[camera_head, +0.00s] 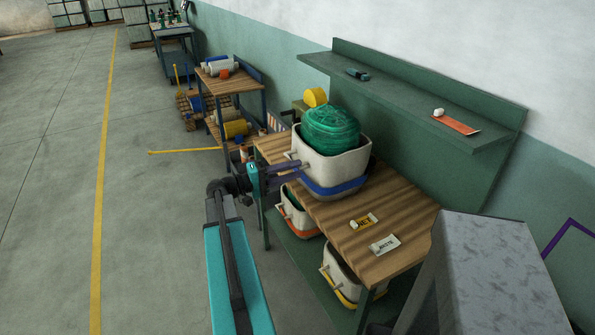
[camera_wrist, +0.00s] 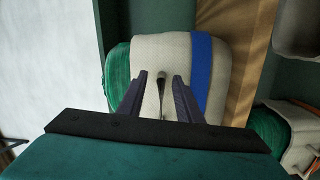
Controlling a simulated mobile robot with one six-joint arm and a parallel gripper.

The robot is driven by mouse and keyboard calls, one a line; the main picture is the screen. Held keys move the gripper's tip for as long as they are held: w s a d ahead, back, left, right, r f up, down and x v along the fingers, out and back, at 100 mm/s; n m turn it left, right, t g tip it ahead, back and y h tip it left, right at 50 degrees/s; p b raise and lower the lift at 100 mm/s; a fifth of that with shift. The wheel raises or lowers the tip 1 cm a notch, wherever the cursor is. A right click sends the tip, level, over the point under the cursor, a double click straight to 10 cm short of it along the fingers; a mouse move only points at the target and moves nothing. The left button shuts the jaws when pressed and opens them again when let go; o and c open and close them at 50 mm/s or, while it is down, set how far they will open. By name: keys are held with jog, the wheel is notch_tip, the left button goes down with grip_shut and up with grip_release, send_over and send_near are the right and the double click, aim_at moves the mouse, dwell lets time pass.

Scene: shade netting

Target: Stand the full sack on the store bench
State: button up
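The full sack (camera_head: 332,162) is a cream, box-shaped bag with a blue band near its base, heaped with green netting (camera_head: 330,125). It is upright at the far end of the wooden bench top (camera_head: 385,215). A small grey peg-like handle (camera_wrist: 161,79) sticks out of its near side. My gripper (camera_head: 285,167) reaches in from the left at that side. In the wrist view, my gripper (camera_wrist: 161,77) has its two dark fingers apart, one on each side of the handle, with gaps visible. The sack's far side is hidden.
Sacks with an orange band (camera_head: 297,215) and a yellow band (camera_head: 342,272) stand on the lower shelf. A yellow tag (camera_head: 364,221) and white tag (camera_head: 385,244) lie on the bench. A green shelf (camera_head: 410,95) overhangs behind. Open floor (camera_head: 150,220) lies left.

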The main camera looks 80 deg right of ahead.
jog(key=b+v, duration=0.2)
jog(key=v, duration=0.7)
jog(key=shift+w+a, duration=0.15)
jog(key=shift+a, duration=0.05)
jog(key=shift+f, duration=0.2)
jog(key=w+a+f+n+t+y, duration=0.1)
jog(key=w+a+f+n+t, duration=0.25)
jog(key=a+f, duration=0.6)
jog(key=w+a+f+n+t+y, duration=0.15)
jog(key=w+a+f, duration=0.35)
jog(key=f, duration=0.7)
jog(key=w+a+f+n+t+y, duration=0.1)
jog(key=w+a+f+n+t, duration=0.2)
jog(key=a+f, duration=0.65)
jog(key=a+f+n+t+y, duration=0.1)
jog(key=a+f+n+y, duration=0.2)
jog(key=a+f, duration=1.1)
jog(key=s+a+f+y, duration=0.1)
jog(key=s+a+f, duration=0.1)
jog(key=a, duration=0.5)
jog(key=s+a+f+y, duration=0.2)
jog(key=s+a, duration=0.2)
jog(key=a, duration=0.4)
jog(key=s+a+f+n+y, duration=0.1)
jog(key=s+a+f, duration=0.1)
jog(key=a, duration=0.6)
jog(key=shift+s, duration=0.65)
